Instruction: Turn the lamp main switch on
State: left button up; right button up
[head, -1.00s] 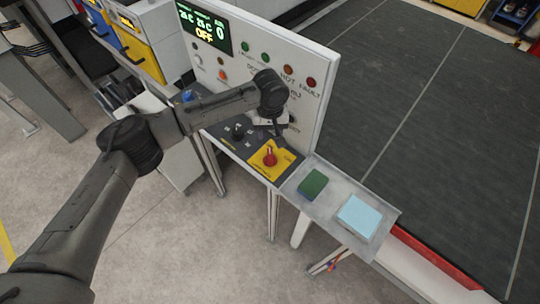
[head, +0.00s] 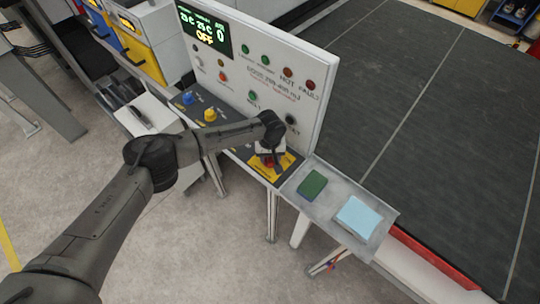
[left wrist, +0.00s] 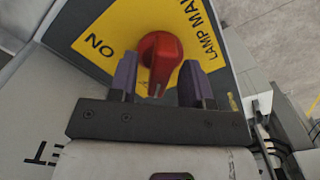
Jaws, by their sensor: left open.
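The lamp main switch is a red rotary knob (left wrist: 160,58) on a yellow plate (left wrist: 103,40) in the left wrist view. The plate reads "ON" to the left of the knob and "LAMP MA…" to its right. In the head view the knob (head: 268,162) is partly hidden by my left gripper (head: 271,158). My left gripper (left wrist: 160,85) is open, with one purple-grey finger on each side of the knob's handle. Gaps show between fingers and handle. My right gripper is not in view.
A white panel (head: 262,75) with a display reading OFF and several coloured lamps stands behind the sloped console. Blue (head: 188,97) and yellow (head: 210,115) knobs sit left of the switch. A tray (head: 385,225) with a green block (head: 312,185) and a light-blue block (head: 358,215) is at the right.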

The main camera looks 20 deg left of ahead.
pick_arm(q)
jog(key=shift+f, duration=0.1)
grip_shut()
dwell(0.4)
